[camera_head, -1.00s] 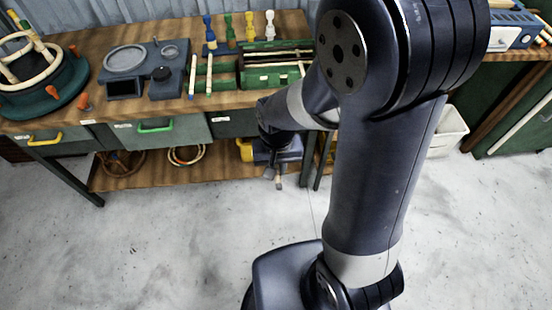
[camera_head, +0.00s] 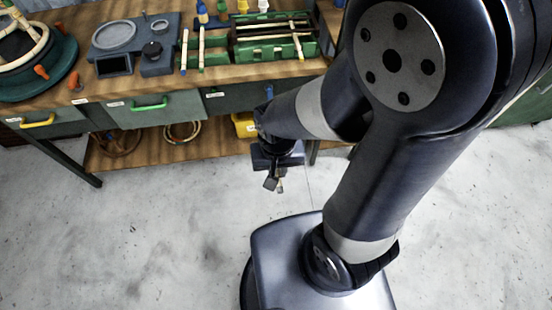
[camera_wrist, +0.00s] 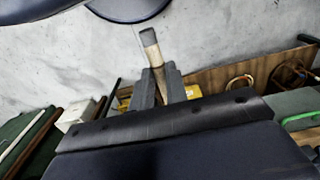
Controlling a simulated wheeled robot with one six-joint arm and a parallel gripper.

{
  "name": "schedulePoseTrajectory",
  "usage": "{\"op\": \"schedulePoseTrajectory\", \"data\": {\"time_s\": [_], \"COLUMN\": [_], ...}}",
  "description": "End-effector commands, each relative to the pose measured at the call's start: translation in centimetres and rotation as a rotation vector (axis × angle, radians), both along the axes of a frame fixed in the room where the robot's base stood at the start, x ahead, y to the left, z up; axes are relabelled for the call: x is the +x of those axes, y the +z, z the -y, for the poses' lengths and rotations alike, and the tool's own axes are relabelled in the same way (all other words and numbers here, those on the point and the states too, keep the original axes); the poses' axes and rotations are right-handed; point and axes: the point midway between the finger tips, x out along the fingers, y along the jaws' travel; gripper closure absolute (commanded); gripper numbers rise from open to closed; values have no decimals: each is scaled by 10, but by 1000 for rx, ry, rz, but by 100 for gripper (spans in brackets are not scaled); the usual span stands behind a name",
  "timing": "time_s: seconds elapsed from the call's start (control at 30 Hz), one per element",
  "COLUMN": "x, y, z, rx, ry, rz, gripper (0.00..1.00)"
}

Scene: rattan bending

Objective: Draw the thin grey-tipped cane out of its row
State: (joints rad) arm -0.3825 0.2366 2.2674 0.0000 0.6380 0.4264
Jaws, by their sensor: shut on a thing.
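My gripper (camera_head: 275,184) hangs in front of the bench, above the floor and well clear of the bench top. In the wrist view my gripper (camera_wrist: 160,78) is shut on a thin pale cane (camera_wrist: 153,54) with a grey tip. The tip end sticks out past the fingers; the rest is hidden between them. In the head view the held cane is too small to make out clearly. The green rack (camera_head: 275,75) stands on the bench with pale canes lying in and across it.
The wooden bench (camera_head: 240,71) runs across the back, with drawers and a lower shelf (camera_head: 190,146). A grey device (camera_head: 157,67), two upright-looking sticks and a round green jig (camera_head: 62,75) stand on it. A yellow object (camera_head: 243,124) sits on the shelf. The floor in front is clear.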

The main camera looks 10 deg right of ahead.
Motion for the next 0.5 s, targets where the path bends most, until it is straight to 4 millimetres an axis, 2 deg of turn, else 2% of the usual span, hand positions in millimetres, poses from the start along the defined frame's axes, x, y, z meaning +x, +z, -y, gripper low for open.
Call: {"op": "schedulePoseTrajectory", "data": {"time_s": [0.5], "x": [-42], "y": [1], "z": [-2], "rx": [0], "ry": [2], "rz": [0], "gripper": [100]}}
